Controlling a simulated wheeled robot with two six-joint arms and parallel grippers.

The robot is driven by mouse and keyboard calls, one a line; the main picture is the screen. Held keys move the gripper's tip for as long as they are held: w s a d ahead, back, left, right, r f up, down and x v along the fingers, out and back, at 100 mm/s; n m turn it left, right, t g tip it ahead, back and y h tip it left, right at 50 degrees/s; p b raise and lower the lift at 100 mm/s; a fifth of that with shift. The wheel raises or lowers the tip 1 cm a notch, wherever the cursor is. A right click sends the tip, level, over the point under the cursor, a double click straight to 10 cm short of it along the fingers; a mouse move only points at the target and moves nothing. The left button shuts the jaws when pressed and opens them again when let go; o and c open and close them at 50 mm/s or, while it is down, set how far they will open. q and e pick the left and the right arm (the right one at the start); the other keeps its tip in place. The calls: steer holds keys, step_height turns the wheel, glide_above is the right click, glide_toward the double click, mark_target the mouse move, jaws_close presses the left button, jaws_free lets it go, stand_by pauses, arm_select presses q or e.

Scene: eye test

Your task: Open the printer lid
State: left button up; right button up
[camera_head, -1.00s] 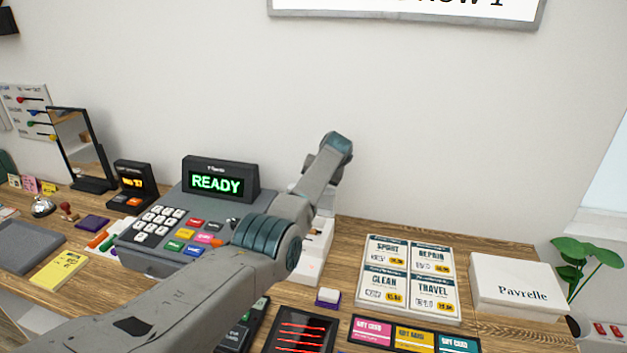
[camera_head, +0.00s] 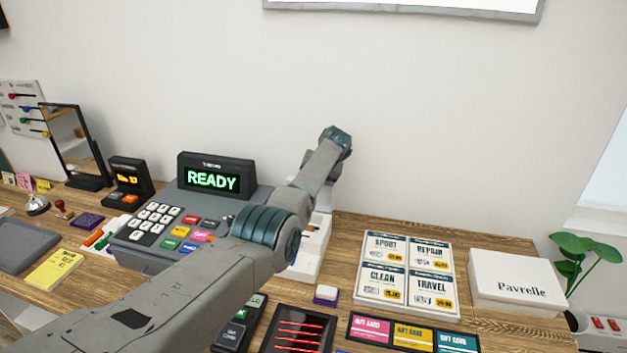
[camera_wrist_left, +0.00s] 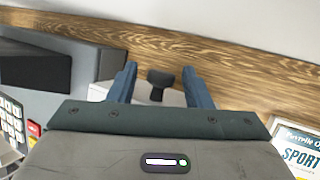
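The white printer (camera_head: 307,262) stands just right of the cash register, partly hidden behind my left arm in the head view. In the left wrist view its white body (camera_wrist_left: 150,98) shows beyond the gripper, with a dark tab (camera_wrist_left: 159,80) standing up on it. My left gripper (camera_wrist_left: 161,84) is open, with one blue-grey finger on each side of the tab. The tab looks apart from both fingers; I cannot tell its depth between them. In the head view the left fingers are hidden behind the wrist. My right gripper is not in view.
The cash register (camera_head: 205,205) with a green READY display is close on the left. Price cards (camera_head: 405,275) and a white box (camera_head: 520,280) are on the right. The wall is close behind.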

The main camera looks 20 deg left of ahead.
arm_select(q)
steer(key=b+v, duration=0.3)
steer(key=v, duration=0.6)
steer(key=shift+s+d+r, duration=0.15)
steer(key=shift+d+r, duration=0.05)
steer(key=shift+r, duration=0.15)
steer(key=shift+s+d+r, duration=0.15)
steer(key=shift+r, duration=0.3)
steer(key=shift+c, duration=0.3)
